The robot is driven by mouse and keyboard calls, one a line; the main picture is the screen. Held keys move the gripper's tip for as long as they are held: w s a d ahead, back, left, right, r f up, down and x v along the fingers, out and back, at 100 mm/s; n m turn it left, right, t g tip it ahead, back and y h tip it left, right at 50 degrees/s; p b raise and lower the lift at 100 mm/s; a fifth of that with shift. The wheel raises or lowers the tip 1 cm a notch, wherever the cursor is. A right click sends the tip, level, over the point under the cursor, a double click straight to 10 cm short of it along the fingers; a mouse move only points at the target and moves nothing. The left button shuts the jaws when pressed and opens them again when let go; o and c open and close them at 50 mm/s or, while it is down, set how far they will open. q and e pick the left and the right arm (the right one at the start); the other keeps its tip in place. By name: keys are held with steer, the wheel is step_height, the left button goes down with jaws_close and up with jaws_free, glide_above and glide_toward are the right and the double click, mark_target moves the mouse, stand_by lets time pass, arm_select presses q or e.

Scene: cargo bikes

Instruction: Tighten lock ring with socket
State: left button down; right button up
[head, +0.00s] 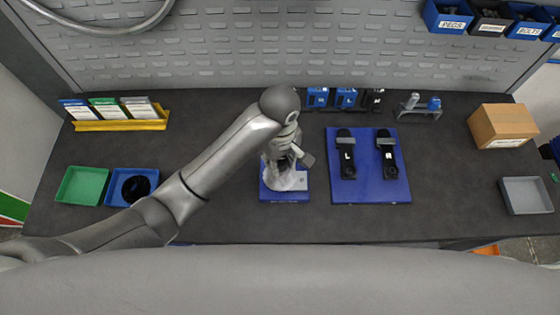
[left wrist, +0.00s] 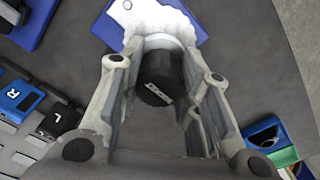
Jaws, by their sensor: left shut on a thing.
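My left gripper (head: 288,158) reaches over a pale motor-like fixture (head: 285,181) on a blue base plate (head: 284,198). In the left wrist view, the left gripper (left wrist: 163,95) is shut on a black cylinder with a small white label (left wrist: 158,72), which I take to be the socket. The pale fixture (left wrist: 158,18) and its blue plate (left wrist: 105,32) lie just beyond it. I cannot tell whether the socket touches the fixture. The lock ring is not discernible; the gripper and socket cover part of the fixture. My right gripper is not in view.
A blue mat (head: 370,192) with black L and R parts lies to the right. A small rack (head: 418,112) holds a silver and a blue-topped piece behind it. Green (head: 82,186) and blue (head: 118,175) trays, a cardboard box (head: 502,126) and a grey bin (head: 526,195) stand near the sides.

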arm_select(q)
steer(key=shift+f, duration=0.1)
steer(key=m, duration=0.2)
steer(key=shift+m, duration=0.4)
steer(key=m, duration=0.3)
steer(key=shift+s+m, duration=0.1)
steer(key=shift+m, duration=0.3)
steer(key=shift+f, duration=0.1)
steer(key=m, duration=0.3)
steer(key=shift+a+m, duration=0.1)
steer(key=shift+m, duration=0.3)
steer(key=m, duration=0.2)
steer(key=shift+m, duration=0.3)
steer(key=shift+m, duration=0.6)
steer(key=m, duration=0.5)
steer(key=shift+s+f, duration=0.1)
